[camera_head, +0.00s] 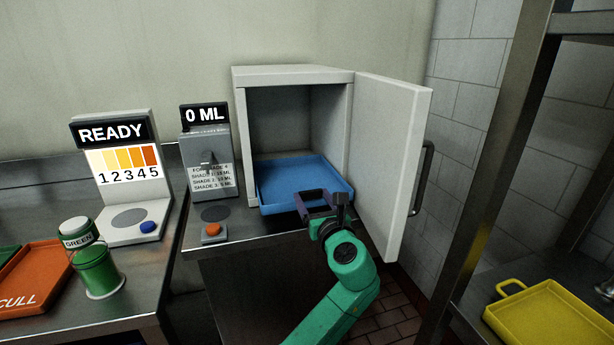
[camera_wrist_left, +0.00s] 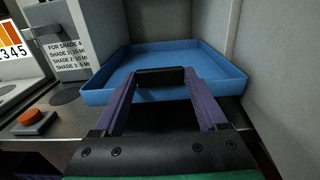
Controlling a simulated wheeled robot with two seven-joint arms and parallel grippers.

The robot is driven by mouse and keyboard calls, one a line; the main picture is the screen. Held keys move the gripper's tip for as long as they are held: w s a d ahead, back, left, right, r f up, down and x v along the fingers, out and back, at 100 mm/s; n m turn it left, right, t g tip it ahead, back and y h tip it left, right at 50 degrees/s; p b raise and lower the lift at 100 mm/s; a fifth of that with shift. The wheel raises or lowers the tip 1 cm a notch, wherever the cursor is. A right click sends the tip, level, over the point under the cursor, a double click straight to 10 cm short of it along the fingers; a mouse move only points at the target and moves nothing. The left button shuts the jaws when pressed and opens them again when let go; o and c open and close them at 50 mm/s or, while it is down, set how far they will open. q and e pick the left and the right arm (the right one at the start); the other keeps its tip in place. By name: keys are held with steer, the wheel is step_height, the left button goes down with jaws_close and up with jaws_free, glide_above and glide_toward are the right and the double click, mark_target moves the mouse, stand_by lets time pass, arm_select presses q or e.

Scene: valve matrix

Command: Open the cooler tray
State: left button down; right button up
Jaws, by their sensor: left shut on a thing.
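The cooler (camera_head: 293,77) is a pale grey box on the counter with its door (camera_head: 390,165) swung open to the right. Its blue tray (camera_head: 300,180) rests in the bottom, with its front edge at or slightly past the opening. The tray (camera_wrist_left: 185,58) also shows ahead in the left wrist view. My left gripper (camera_head: 317,198), on a green arm, is at the tray's front edge. Its purple fingers are either side of a dark bar (camera_wrist_left: 160,76), which looks like the tray's handle, and are shut on it. My right gripper is not in view.
The open door with its dark handle (camera_head: 422,178) stands close to the right of my arm. A dispenser (camera_head: 205,160) reading 0 ML with an orange button (camera_head: 212,230) is on the left. Further left are a READY shade unit (camera_head: 120,180) and green containers (camera_head: 97,270). A yellow tray (camera_head: 550,315) lies at lower right.

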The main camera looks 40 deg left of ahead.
arm_select(q)
steer(key=p+v, duration=0.3)
steer(key=v, duration=0.5)
steer(key=shift+s+d, duration=0.2)
steer(key=shift+d, duration=0.1)
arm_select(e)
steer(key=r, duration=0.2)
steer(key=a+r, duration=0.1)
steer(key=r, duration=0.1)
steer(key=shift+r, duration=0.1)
arm_select(q)
jaws_free()
steer(key=b+v, duration=0.1)
steer(key=v, duration=1.3)
steer(key=shift+d, duration=0.2)
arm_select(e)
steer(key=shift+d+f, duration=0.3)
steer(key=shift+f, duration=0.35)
arm_select(q)
steer(key=shift+s+r, duration=0.1)
steer(key=shift+s, duration=0.05)
